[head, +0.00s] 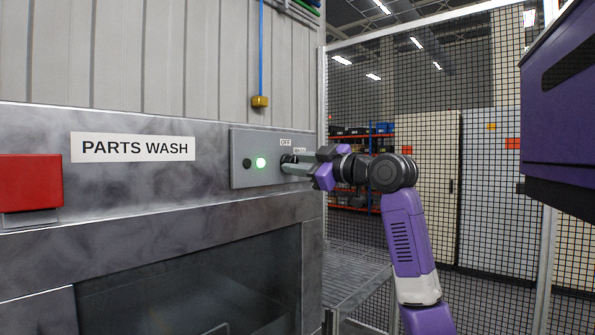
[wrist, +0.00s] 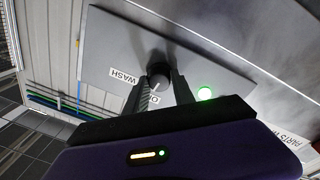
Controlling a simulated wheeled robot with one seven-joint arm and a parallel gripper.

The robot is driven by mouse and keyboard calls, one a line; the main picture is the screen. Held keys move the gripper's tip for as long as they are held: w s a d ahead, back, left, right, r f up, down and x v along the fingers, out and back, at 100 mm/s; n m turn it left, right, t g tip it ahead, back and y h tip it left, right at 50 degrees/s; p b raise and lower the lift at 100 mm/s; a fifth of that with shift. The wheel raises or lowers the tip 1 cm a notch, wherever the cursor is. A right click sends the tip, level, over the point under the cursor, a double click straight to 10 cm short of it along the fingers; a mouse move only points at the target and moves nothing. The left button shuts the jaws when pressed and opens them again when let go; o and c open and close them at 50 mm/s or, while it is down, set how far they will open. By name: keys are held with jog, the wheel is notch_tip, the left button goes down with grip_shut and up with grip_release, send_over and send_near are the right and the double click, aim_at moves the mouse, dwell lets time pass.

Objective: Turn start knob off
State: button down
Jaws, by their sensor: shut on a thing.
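The start knob (wrist: 158,72) is a dark round knob on a grey control panel (head: 240,160), with OFF and WASH labels beside it. In the head view the knob (head: 288,160) is partly hidden by my gripper (head: 290,166). In the wrist view my gripper (wrist: 160,88) has one finger on each side of the knob and is shut on it. A white pointer mark shows on the knob, near the OFF label, which a finger partly covers. A green light (head: 260,163) is lit on the panel, left of the knob; it also glows in the wrist view (wrist: 205,94).
A PARTS WASH label (head: 132,147) and a red box (head: 30,182) are on the machine front to the left. A yellow fitting (head: 260,101) hangs on a blue line above the panel. A mesh fence (head: 450,90) stands behind my arm.

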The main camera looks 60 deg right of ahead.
jog(key=shift+f+n+b, duration=0.15)
jog(key=shift+n+b, duration=0.2)
jog(key=shift+n, duration=0.55)
jog(key=c, duration=1.1)
grip_release()
jog(key=shift+o, duration=0.2)
jog(key=shift+s, duration=0.1)
jog(key=b+v, duration=0.1)
jog(key=v, duration=0.6)
jog(key=shift+s, duration=0.35)
